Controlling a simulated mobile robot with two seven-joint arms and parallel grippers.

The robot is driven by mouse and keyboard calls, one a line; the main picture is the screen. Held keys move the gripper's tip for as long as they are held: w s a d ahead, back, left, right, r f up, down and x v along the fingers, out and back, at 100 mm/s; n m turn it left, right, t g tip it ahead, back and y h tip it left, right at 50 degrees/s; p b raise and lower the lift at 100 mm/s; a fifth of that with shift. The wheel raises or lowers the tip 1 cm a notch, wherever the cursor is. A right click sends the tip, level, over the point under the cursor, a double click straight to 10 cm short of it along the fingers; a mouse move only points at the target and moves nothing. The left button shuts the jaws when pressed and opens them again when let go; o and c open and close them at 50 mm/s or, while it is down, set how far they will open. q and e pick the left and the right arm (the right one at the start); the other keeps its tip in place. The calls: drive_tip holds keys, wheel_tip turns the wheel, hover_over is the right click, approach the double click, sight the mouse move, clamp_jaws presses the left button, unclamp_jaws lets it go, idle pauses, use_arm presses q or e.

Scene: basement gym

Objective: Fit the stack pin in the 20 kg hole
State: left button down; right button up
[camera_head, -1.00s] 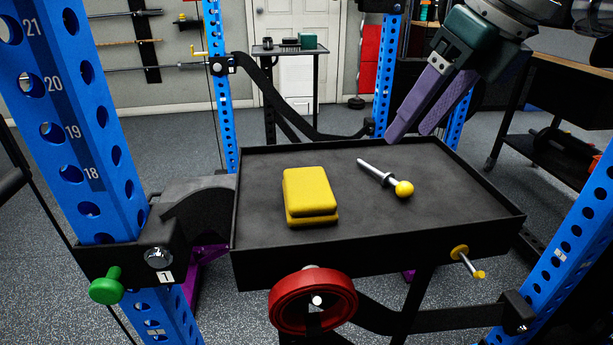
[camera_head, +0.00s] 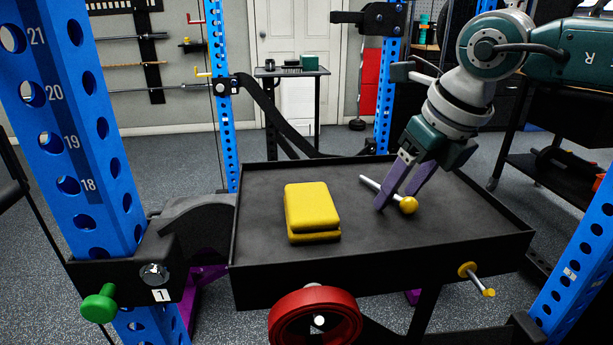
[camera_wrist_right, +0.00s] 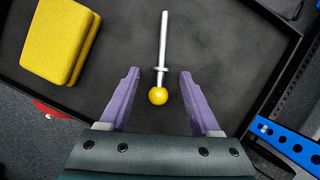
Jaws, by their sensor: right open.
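The stack pin (camera_head: 372,185), a silver rod with a collar and a yellow ball knob (camera_head: 408,205), lies on the black tray (camera_head: 262,190). My right gripper (camera_head: 395,202) is open, its purple fingers pointing down at the pin near the knob. In the right wrist view the pin (camera_wrist_right: 163,40) lies lengthwise, centred between the spread fingertips (camera_wrist_right: 160,73), with its ball toward the gripper. I cannot tell whether the fingers touch it. My left gripper is out of view. No hole marked 20 kg can be made out.
A yellow block (camera_head: 312,208) lies left of the pin on the tray. A blue upright (camera_head: 72,130) numbered 18 to 21 stands at left, with a green knob (camera_head: 99,304). A red wheel (camera_head: 315,312) and a yellow-knobbed pin (camera_head: 478,280) are at the tray's front.

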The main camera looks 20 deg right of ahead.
clamp_jaws()
idle(0.4)
